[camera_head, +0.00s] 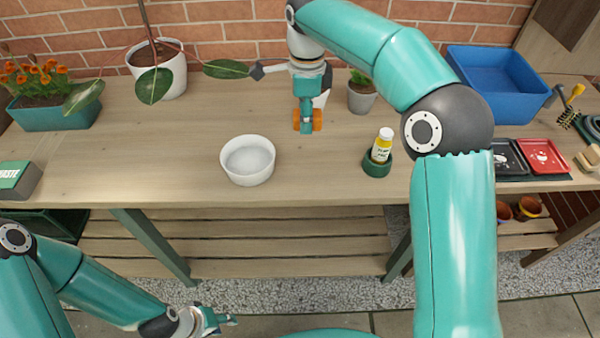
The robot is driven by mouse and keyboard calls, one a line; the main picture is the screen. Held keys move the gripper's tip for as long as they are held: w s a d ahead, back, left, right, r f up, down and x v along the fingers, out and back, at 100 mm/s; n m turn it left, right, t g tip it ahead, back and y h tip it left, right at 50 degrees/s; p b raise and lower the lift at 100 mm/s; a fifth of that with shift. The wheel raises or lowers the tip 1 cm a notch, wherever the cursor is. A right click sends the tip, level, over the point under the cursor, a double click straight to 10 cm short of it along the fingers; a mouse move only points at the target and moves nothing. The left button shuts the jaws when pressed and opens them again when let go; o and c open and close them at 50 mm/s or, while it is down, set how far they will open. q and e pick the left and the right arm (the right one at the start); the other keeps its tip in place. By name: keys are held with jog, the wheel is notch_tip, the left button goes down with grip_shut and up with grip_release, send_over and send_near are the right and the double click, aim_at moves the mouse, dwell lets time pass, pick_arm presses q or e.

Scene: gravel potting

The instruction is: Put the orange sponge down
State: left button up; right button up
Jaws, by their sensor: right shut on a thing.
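The orange sponge (317,120) shows as small orange patches on both sides of my right gripper's (307,122) fingers, over the middle of the workbench (190,130). My right gripper points down and is shut on the sponge; the fingers hide most of it. I cannot tell whether the sponge touches the wood. My left gripper (222,321) is low at the bottom of the picture, in front of the bench and below its top. The state of its fingers is too small to tell.
A white bowl (235,178) stands front left of the sponge. A grey pot (361,101) with a plant is behind right. A blue bin (500,85) and red tray (544,158) lie further right. Bare wood surrounds the sponge.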

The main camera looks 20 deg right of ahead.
aim_at(305, 174)
notch_tip(305, 174, down, 18)
jog(key=shift+r, duration=0.25)
jog(key=shift+f, duration=0.1)
jog(key=o, duration=1.1)
notch_tip(305, 174, up, 12)
dwell(0.3)
